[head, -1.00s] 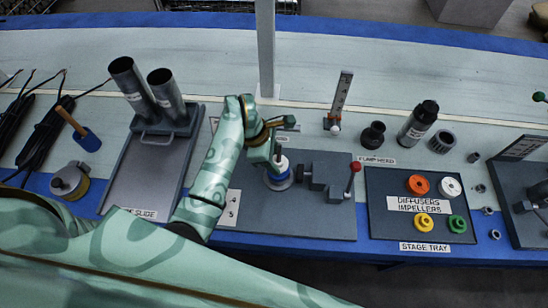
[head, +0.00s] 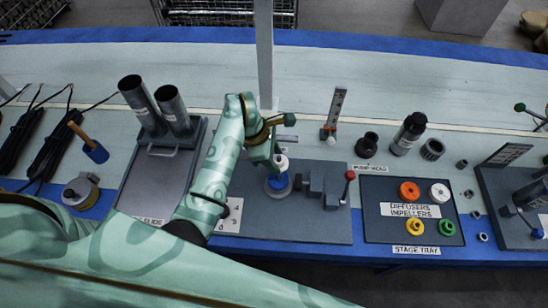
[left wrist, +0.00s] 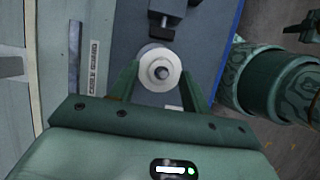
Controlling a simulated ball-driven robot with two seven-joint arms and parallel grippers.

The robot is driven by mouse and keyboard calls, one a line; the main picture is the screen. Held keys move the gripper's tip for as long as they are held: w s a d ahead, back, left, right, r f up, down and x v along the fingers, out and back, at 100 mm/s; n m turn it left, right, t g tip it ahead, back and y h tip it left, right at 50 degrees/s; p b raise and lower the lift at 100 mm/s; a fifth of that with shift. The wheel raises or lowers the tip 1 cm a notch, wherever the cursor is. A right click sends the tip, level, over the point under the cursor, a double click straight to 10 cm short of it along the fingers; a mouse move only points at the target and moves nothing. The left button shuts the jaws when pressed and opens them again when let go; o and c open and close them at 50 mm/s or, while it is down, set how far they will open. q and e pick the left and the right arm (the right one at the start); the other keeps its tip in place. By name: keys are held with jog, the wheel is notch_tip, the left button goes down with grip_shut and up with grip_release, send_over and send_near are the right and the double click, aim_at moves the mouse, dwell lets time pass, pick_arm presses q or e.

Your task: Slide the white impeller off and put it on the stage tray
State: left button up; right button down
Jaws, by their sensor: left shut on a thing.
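The white impeller (head: 282,163) is in my left gripper (head: 276,160), just above a blue ring on the work plate. In the left wrist view the impeller (left wrist: 146,72) shows as a white disc with a dark round centre, between the two green fingers of the left gripper (left wrist: 160,73). The blue ring (head: 278,186) sits below it on a round pale base. The stage tray (head: 375,229) lies to the right and carries an orange ring (head: 409,188), another white ring (head: 440,188), a yellow ring (head: 415,228) and a green ring (head: 446,229).
A dark clamp with a red-knobbed lever (head: 349,176) stands between the impeller and the tray. An upright scale (head: 334,108) and a pale post (head: 265,60) stand behind. The tray's middle holds a label; its left strip is bare.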

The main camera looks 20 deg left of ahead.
pick_arm(q)
jog(key=shift+r+p, duration=3)
jog(key=shift+r, duration=0.65)
jog(key=shift+f, duration=0.15)
